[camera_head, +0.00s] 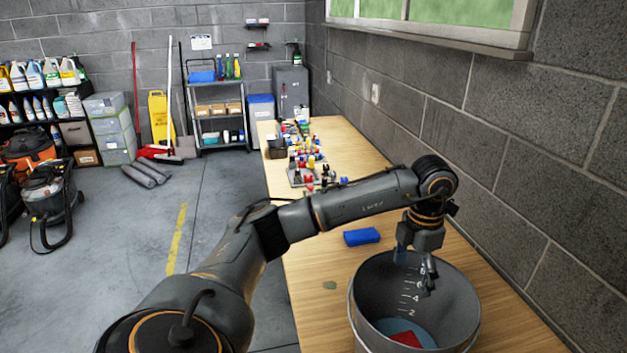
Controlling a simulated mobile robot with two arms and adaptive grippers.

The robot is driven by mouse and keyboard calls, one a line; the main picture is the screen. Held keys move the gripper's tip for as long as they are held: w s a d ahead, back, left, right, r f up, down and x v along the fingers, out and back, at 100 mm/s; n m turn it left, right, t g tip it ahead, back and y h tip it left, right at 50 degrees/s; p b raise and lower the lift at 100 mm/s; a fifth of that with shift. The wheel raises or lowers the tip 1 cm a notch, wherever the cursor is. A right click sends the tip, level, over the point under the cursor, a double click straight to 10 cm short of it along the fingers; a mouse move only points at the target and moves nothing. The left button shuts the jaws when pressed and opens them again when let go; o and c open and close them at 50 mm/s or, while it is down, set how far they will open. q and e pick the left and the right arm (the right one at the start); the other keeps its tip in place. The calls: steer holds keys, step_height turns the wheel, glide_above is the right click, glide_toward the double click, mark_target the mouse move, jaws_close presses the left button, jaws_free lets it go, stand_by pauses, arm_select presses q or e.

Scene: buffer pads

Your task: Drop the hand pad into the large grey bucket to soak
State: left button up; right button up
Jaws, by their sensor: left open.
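The large grey bucket (364,303) stands on the wooden table at the bottom right, with level marks on its inner wall. Bluish liquid (385,326) lies in its bottom. A flat red piece (408,339), which looks like a pad, lies in the liquid, partly cut off by the bucket's near side. A blue block-like pad (361,237) lies on the table behind the bucket. My left gripper (429,274) points down over the bucket's opening, open, with nothing seen in it. My right gripper is not in view.
The wooden table (300,258) runs along the block wall, with bare room left of the bucket. A small greenish flat piece (329,285) lies there. Several bottles and small tools (310,165) crowd the far end. Shelving (215,100) stands beyond.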

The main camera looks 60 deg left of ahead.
arm_select(q)
step_height(320, 180, up, 11)
stand_by(0.4)
stand_by(0.5)
